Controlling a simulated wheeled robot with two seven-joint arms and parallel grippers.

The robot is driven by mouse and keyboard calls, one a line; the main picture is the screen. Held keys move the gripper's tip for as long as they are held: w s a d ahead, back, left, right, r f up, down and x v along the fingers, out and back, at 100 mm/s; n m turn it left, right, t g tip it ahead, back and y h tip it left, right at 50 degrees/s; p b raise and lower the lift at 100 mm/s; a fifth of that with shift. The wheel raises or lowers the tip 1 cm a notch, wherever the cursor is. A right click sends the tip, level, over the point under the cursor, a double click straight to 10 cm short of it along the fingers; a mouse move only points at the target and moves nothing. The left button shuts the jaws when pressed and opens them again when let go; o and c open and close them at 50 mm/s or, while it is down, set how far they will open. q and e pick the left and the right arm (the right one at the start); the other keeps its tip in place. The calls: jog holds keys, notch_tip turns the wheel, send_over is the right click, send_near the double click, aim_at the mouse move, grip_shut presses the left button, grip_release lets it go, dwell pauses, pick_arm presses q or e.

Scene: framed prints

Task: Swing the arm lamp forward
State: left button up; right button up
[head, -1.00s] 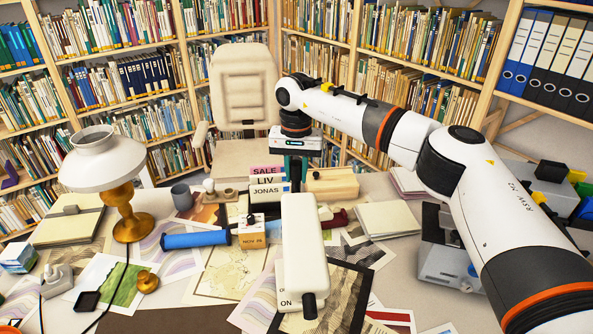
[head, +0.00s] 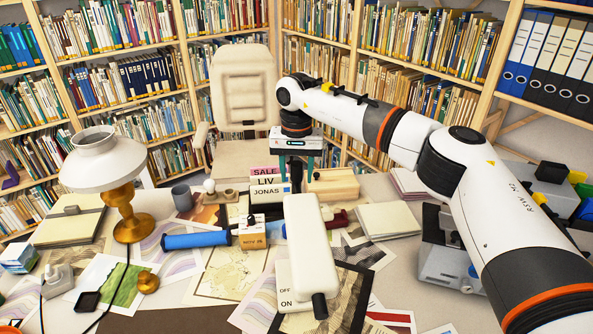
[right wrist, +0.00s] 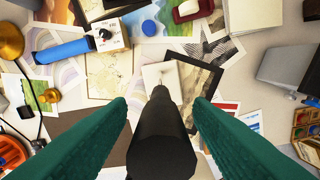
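A long white body (head: 309,245) with a black tip, which I take for the arm lamp's head, is above the desk centre in the head view. In the right wrist view a black cylinder (right wrist: 163,140) stands between the green fingers, with gaps on both sides. I cannot tell whether it is part of the lamp. My left gripper is out of view.
A brass lamp with a white shade (head: 104,166) stands at the left. A black-framed print (head: 347,310) lies below the white body. A chair (head: 245,90) and bookshelves are behind.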

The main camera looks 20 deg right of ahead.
notch_tip(320, 180, up, 11)
jog(key=shift+f+b, duration=0.1)
jog(key=shift+b, duration=1.05)
jog(key=shift+r, duration=0.6)
jog(key=shift+f, duration=0.1)
